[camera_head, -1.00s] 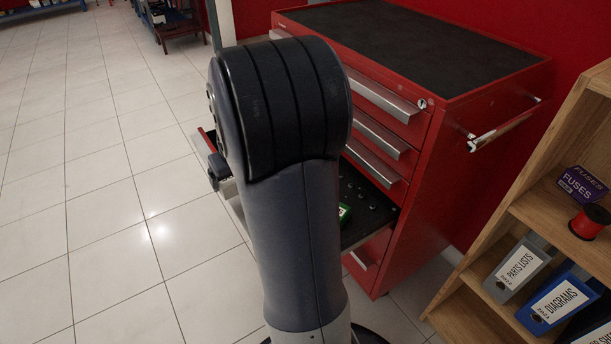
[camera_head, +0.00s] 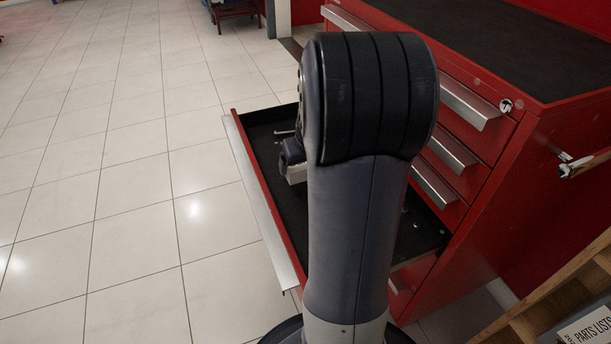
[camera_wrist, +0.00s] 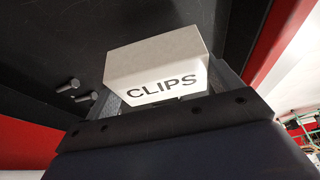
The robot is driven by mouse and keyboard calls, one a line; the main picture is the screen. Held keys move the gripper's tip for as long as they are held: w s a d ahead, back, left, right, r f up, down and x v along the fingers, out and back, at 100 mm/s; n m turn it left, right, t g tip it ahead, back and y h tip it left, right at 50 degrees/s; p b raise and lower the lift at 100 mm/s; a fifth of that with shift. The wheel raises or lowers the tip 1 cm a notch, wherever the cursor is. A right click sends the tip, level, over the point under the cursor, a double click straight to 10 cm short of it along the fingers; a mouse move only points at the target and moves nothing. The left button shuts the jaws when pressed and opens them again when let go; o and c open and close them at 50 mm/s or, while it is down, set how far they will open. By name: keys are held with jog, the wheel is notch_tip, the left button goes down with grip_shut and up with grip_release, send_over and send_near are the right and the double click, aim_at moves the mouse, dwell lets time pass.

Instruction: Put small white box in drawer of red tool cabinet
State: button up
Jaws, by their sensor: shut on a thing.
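The small white box (camera_wrist: 158,62), marked CLIPS, is held between the fingers of my gripper (camera_wrist: 170,92) in the wrist view. The red tool cabinet (camera_head: 500,220) stands at the right. Its low drawer (camera_head: 262,205) is pulled out and black inside. My gripper and the box appear over the left part of this drawer. Whether the box touches the drawer floor I cannot tell.
Several small bolts (camera_wrist: 75,88) lie on the black drawer surface left of the box in the wrist view. A wooden shelf (camera_head: 560,290) stands at the lower right. Tiled floor (camera_head: 120,200) at the left is clear. My arm hides the drawer's middle.

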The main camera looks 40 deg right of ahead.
aim_at(303, 174)
jog(key=shift+f+b, duration=0.55)
jog(key=shift+f, duration=1.35)
jog(key=shift+f, duration=0.2)
jog(key=o, duration=0.9)
jog(key=shift+c, duration=0.2)
jog(key=shift+r, duration=0.1)
jog(key=shift+r, duration=0.2)
jog(key=p+v, duration=0.4)
jog(key=v, duration=0.8)
jog(key=shift+f, duration=0.15)
